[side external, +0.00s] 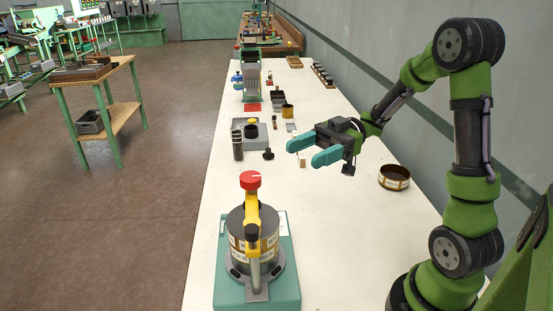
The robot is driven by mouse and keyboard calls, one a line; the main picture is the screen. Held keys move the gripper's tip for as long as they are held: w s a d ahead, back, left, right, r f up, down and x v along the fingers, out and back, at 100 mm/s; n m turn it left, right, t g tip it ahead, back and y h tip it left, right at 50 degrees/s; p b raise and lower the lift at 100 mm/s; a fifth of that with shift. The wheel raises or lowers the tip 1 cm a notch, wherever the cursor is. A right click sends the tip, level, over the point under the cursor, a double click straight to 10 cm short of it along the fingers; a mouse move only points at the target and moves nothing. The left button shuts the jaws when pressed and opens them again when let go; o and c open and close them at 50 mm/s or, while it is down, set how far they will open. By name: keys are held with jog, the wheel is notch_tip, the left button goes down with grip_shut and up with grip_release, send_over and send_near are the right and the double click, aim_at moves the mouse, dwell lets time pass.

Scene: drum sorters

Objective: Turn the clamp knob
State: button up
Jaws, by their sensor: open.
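The clamp knob (250,180) is red with a white mark on its top. It sits on top of a yellow clamp arm (252,213) that reaches over a grey drum (237,225) with tan labels. The drum stands upright on a teal base (288,262) at the front of the white table. My gripper (314,153) has two teal fingers, spread apart with nothing between them. It is above the table, to the right of and farther back than the knob, and apart from it. The far side of the drum is hidden.
An open round tin (394,178) with labels stands at the right. A grey block (250,134), a dark cylinder (237,146) and a small black knob-like piece (268,154) stand behind the clamp. More fixtures line the table's far end.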

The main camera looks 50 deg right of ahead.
aim_at(241, 181)
jog(key=w+a, duration=0.1)
jog(key=a, duration=0.4)
jog(key=w+a, duration=0.1)
jog(key=a, duration=0.4)
jog(key=w+a, duration=0.1)
jog(key=a, duration=0.5)
jog(key=shift+w, duration=0.15)
